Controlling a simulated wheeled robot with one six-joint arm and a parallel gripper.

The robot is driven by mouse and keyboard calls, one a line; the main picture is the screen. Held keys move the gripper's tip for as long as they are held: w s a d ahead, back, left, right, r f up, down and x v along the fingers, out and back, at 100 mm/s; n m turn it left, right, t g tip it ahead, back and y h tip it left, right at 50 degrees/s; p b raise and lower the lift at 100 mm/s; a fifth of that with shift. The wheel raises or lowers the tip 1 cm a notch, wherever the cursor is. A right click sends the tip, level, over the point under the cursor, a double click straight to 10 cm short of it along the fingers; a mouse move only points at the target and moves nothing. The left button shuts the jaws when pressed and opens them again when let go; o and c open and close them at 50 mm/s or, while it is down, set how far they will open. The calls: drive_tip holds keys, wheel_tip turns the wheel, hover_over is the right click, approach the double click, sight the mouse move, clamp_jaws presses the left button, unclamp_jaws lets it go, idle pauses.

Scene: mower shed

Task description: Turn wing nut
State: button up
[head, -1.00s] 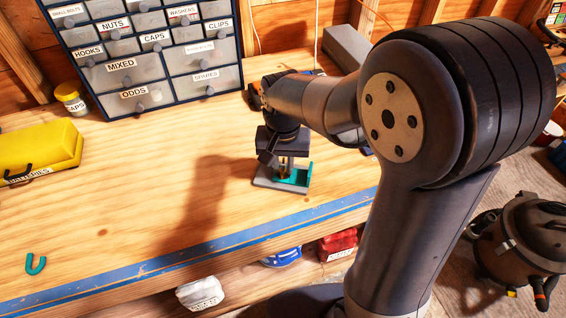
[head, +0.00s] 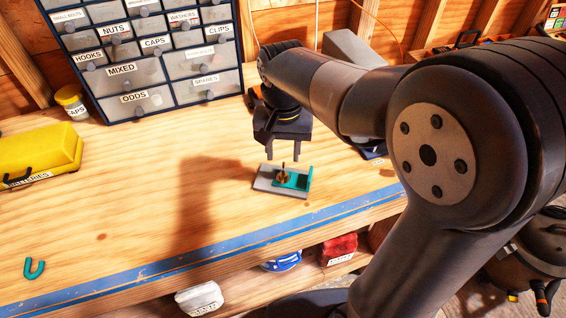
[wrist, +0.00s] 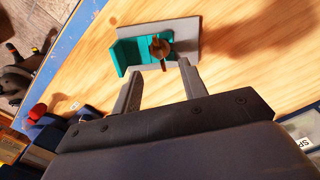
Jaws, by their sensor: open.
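The brass-coloured wing nut (head: 283,172) sits on an upright stud on a small fixture with a teal bracket (head: 303,179) and a grey base plate (head: 265,184). The fixture lies on the wooden bench. My gripper (head: 282,156) is open and empty, raised above the fixture and pointing down. In the wrist view the wing nut (wrist: 158,48) shows beyond the gap between my two fingers (wrist: 163,80), clear of both. The teal bracket (wrist: 128,55) is on its left there and the base plate (wrist: 187,38) around it.
A drawer cabinet (head: 153,72) stands at the back left. A yellow battery case (head: 38,152), a jar (head: 72,102) and a teal U-shaped piece (head: 35,268) are on the left. The bench's blue front edge (head: 215,246) runs near the fixture. The bench left of the fixture is clear.

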sight(283, 169)
drive_tip(key=shift+r, duration=2.3)
idle(0.5)
wheel_tip(283, 169, down, 11)
drive_tip(key=shift+r, duration=0.1)
idle(0.4)
idle(0.4)
